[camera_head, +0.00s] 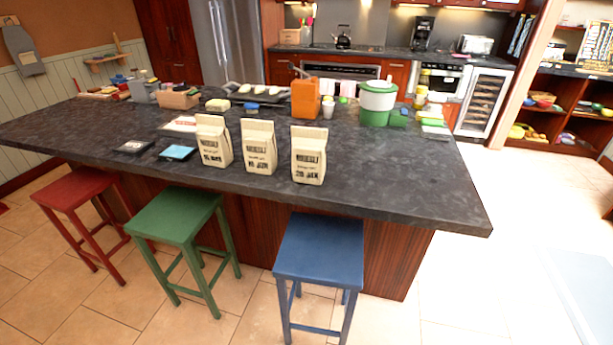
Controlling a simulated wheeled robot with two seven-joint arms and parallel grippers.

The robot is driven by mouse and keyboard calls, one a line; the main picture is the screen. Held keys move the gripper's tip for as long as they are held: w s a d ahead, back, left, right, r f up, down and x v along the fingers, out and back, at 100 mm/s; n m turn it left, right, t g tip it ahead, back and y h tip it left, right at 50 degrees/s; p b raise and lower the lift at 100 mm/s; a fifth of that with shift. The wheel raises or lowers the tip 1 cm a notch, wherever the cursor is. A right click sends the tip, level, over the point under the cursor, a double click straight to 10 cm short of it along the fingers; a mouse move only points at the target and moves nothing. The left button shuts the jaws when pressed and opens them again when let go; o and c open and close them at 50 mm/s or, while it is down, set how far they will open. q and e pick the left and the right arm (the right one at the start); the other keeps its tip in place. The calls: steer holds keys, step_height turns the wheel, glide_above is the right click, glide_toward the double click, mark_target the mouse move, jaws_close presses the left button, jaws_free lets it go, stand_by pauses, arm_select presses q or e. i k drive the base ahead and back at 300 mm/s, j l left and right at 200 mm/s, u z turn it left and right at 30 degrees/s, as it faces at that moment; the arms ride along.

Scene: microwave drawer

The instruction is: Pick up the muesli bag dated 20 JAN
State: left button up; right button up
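Three cream muesli bags with dark print stand upright in a row near the front edge of the dark island counter (400,190). The right bag (309,160) has a date that looks like 20 JAN. The middle bag (259,152) has a date that seems to end in JAN, but its number is too small to read surely. The left bag (213,146) has a blurred date that may end in MAY. The bags stand apart with small gaps. Neither of my grippers is in view.
Red (78,190), green (176,215) and blue (320,250) stools stand before the counter. An orange box (305,98), a white cup (328,108) and a green-and-white container (377,104) stand behind the bags. The counter's right front is clear, with open floor beyond.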

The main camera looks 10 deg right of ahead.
mark_target(308, 155)
steer(key=u, duration=5)
steer(key=z, duration=5.35)
steer(key=i+j+z, duration=0.1)
steer(key=z, duration=0.25)
steer(key=i+j+z, duration=0.15)
steer(key=z, duration=0.2)
steer(key=i+j+z, duration=0.1)
steer(key=z, duration=0.2)
